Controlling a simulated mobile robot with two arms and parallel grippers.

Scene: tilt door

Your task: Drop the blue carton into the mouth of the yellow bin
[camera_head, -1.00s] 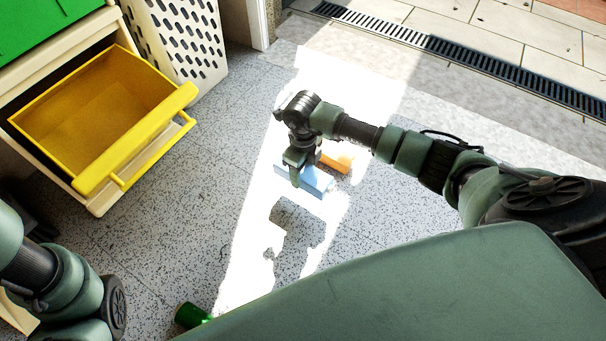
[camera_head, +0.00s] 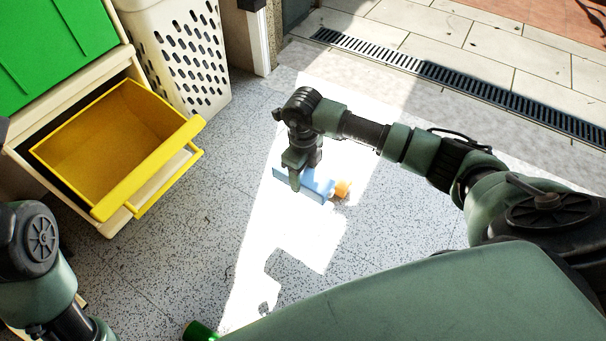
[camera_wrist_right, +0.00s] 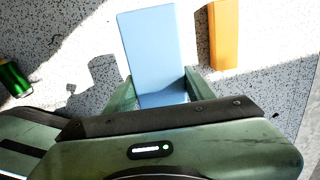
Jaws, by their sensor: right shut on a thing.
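The blue carton (camera_head: 317,188) is a light blue box in the bright sunlit patch of floor. My right gripper (camera_head: 296,182) points down and is shut on it. In the right wrist view the carton (camera_wrist_right: 152,50) stands out between the two fingers of the right gripper (camera_wrist_right: 160,92). The yellow bin (camera_head: 115,145) is tilted out of a cream cabinet at the left, with its mouth open upward and nothing seen inside. My left arm shows at the lower left, but its gripper is out of view.
An orange block (camera_head: 343,188) lies just beside the carton; it also shows in the right wrist view (camera_wrist_right: 223,35). A green can (camera_head: 199,331) lies near the bottom edge. A white perforated basket (camera_head: 180,55) stands behind the bin. A green front (camera_head: 55,50) is above it. Floor between bin and carton is clear.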

